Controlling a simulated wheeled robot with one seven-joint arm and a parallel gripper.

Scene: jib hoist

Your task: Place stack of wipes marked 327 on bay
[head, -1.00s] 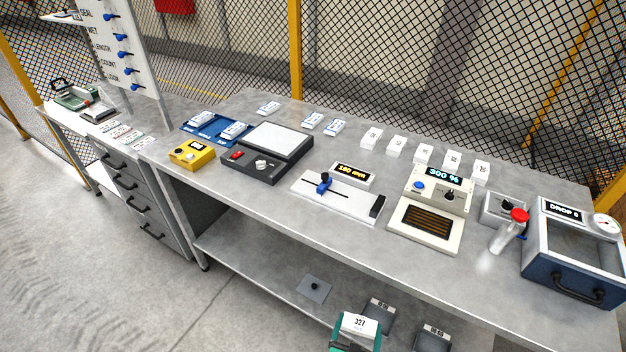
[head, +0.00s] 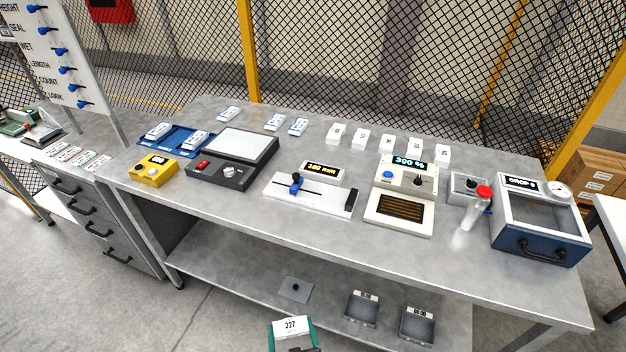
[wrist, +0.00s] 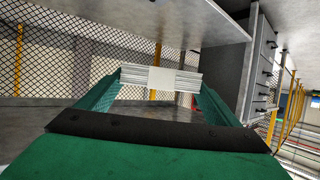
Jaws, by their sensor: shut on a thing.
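The stack of wipes marked 327 (head: 291,326) is a white block with a label, low in the head view. My gripper (head: 292,338) is shut on it, with green fingers on both sides. In the wrist view the stack (wrist: 160,79) spans between the fingertips (wrist: 160,84), with a pale band around its middle. It is held in the air in front of the bench's lower shelf. I cannot tell which place is the bay; a blue tray (head: 176,145) with two white labelled packs in it lies at the bench's back left.
The grey bench (head: 235,200) holds a dark scale (head: 232,168), a yellow box (head: 153,172), a slide gauge (head: 310,194), a 300 % unit (head: 402,190), a bottle (head: 472,213) and a blue chamber (head: 540,235). Two grey bins (head: 362,309) stand on the lower shelf. Mesh fence stands behind.

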